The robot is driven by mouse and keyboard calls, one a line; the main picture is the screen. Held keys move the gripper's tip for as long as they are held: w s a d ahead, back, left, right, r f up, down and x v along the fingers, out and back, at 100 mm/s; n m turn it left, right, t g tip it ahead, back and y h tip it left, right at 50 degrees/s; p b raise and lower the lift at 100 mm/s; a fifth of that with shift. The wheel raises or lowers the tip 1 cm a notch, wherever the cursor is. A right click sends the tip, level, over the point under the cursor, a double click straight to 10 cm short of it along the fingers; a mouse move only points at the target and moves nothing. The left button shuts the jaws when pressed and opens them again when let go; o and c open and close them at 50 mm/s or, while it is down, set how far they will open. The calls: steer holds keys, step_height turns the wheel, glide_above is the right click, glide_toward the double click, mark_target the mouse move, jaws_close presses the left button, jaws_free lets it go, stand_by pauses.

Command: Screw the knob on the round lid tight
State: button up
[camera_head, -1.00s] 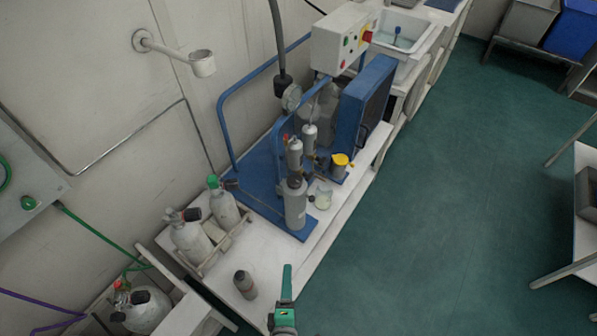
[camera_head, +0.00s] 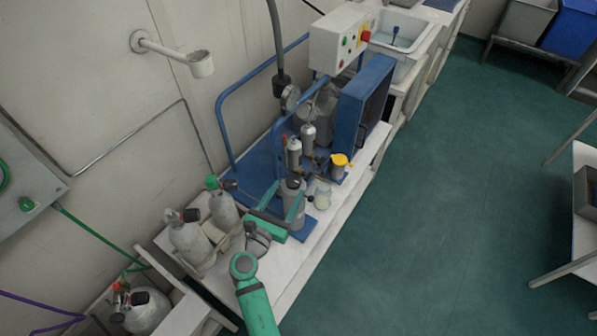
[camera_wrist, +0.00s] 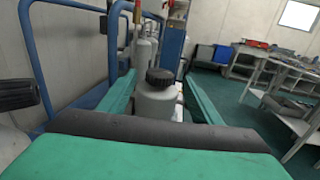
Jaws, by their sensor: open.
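A black ribbed knob (camera_wrist: 160,77) sits on top of a grey cylindrical canister (camera_wrist: 155,103), centred in the wrist view. In the head view the knob (camera_head: 293,183) and canister (camera_head: 298,224) stand at the front end of the blue frame. The round lid under the knob is hard to make out. My gripper (camera_head: 282,212) is open, with its green fingers on either side of the canister in the wrist view (camera_wrist: 158,88). The knob appears beyond the palm, between the fingertips; I cannot tell whether they touch it. One finger partly covers the canister in the head view.
Two grey bottles (camera_head: 190,240) stand in a rack just left of my gripper. Slim cylinders (camera_head: 308,137) and a yellow-topped cup (camera_head: 340,165) stand behind the canister, and a clear jar (camera_head: 322,197) beside it. Blue rails (camera_head: 222,130) rise behind. The green floor (camera_head: 450,200) is clear.

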mark_target(297, 175)
steer(key=x, duration=0.9)
steer(key=shift+w+d, duration=0.1)
steer(key=shift+w, duration=0.2)
steer(key=shift+c, duration=0.4)
steer(key=c, duration=1)
